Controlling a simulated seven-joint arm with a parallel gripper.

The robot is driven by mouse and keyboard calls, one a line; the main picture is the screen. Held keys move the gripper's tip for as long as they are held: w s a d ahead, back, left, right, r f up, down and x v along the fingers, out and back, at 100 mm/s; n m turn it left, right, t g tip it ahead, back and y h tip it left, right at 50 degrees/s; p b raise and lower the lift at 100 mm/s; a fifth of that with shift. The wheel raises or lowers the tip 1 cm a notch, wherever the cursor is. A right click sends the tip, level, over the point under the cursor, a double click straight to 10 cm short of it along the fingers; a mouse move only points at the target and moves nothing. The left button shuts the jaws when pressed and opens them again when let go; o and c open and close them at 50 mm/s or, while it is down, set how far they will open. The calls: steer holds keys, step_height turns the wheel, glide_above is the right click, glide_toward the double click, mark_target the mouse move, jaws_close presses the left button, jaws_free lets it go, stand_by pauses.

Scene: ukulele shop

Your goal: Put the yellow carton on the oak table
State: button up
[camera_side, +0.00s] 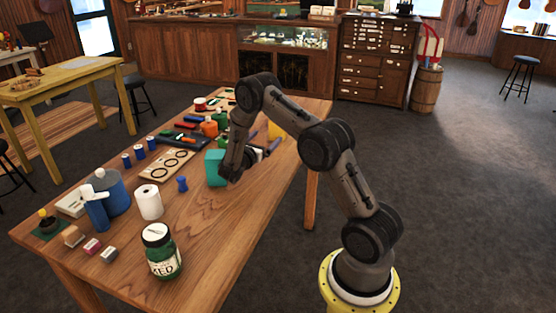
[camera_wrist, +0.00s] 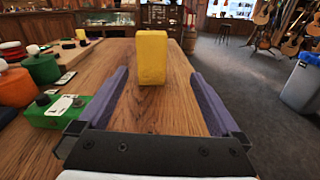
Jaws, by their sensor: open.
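The yellow carton (camera_wrist: 152,57) stands upright on a brown wooden table (camera_wrist: 100,68), straight ahead of my gripper (camera_wrist: 160,76) in the wrist view. In the side view the carton (camera_side: 276,131) is partly hidden behind my gripper (camera_side: 267,141). My gripper is open, its two purple fingers apart and pointing toward the carton, with nothing between them that I can make out as held. The brown table (camera_side: 215,230) carries many items. A lighter yellowish wooden table (camera_side: 62,78) stands at the left. I cannot tell from looks alone which one is oak.
A teal box (camera_side: 215,168) stands close beside my wrist. A green pedal-like box (camera_wrist: 60,112), an orange pot (camera_wrist: 17,88) and a green pot (camera_wrist: 42,68) lie left of my fingers. A green jar (camera_side: 161,251) stands at the near end. The table's right side is mostly bare.

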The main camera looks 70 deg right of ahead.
steer(key=s+a+r+m+g+y, duration=0.3)
steer(key=s+a+r+m, duration=0.3)
steer(key=r, duration=0.3)
steer(key=s+a+r+m+t+y, duration=0.2)
steer(key=s+a+y, duration=0.3)
steer(key=a, duration=0.6)
steer(key=s+a+r+m+t+y, duration=0.2)
steer(key=s+a+m+t+y, duration=0.2)
steer(key=a, duration=0.7)
steer(key=s+a+r+m+t+y, duration=0.2)
steer(key=s+a+m+t+y, duration=0.1)
steer(key=a, duration=0.8)
steer(key=s+m+y, duration=0.1)
steer(key=s+y, duration=0.1)
steer(key=s, duration=0.1)
steer(key=shift+s+a+m+t+y, duration=0.2)
steer(key=shift+s+m+t+y, duration=0.1)
steer(key=shift+s, duration=0.05)
